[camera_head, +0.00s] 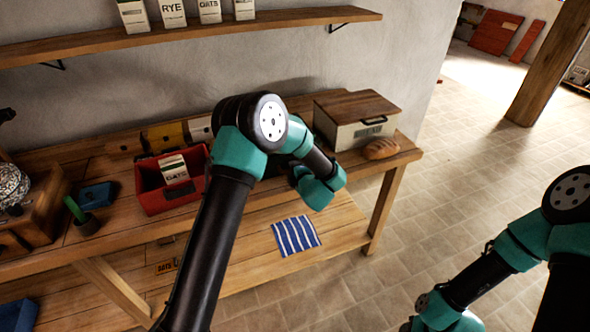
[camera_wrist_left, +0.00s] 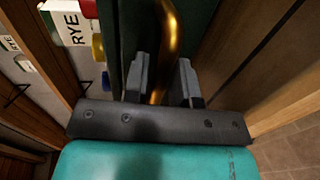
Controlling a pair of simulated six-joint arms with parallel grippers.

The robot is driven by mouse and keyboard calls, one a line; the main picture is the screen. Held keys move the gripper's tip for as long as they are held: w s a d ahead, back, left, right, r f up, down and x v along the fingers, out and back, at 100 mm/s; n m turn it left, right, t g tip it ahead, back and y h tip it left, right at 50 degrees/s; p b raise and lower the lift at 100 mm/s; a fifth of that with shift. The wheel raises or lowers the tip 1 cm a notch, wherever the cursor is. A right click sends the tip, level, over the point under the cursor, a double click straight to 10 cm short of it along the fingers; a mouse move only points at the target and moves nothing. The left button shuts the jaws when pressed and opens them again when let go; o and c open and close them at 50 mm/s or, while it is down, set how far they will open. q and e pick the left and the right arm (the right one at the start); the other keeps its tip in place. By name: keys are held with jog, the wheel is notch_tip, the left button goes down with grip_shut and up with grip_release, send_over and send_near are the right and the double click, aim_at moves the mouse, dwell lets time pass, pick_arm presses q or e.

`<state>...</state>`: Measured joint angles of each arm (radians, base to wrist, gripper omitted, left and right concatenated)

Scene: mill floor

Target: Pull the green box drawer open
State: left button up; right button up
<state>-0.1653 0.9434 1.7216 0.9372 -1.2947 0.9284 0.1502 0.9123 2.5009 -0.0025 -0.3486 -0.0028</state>
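The green box drawer (camera_wrist_left: 201,24) fills the upper middle of the left wrist view as a dark green front. Its curved brass handle (camera_wrist_left: 169,45) stands out toward my left gripper (camera_wrist_left: 162,80). The two grey fingers are apart, one on each side of the handle, with a gap visible at least on the right. I cannot tell whether the left finger touches it. In the head view my left arm hides the drawer and the left gripper's fingers. My right arm is at the lower right, its gripper out of sight.
A red bin (camera_head: 170,197) holding a carton stands left of my arm on the wooden bench. A cream box with a wooden lid (camera_head: 354,105) and a bread loaf (camera_head: 381,148) are on the right end. A striped cloth (camera_head: 296,235) lies on the lower shelf.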

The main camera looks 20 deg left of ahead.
pick_arm(q)
grip_shut()
jog(key=f+v, duration=0.3)
jog(key=v, duration=1.1)
jog(key=shift+s+d, duration=0.4)
jog(key=shift+o, duration=1.5)
grip_release()
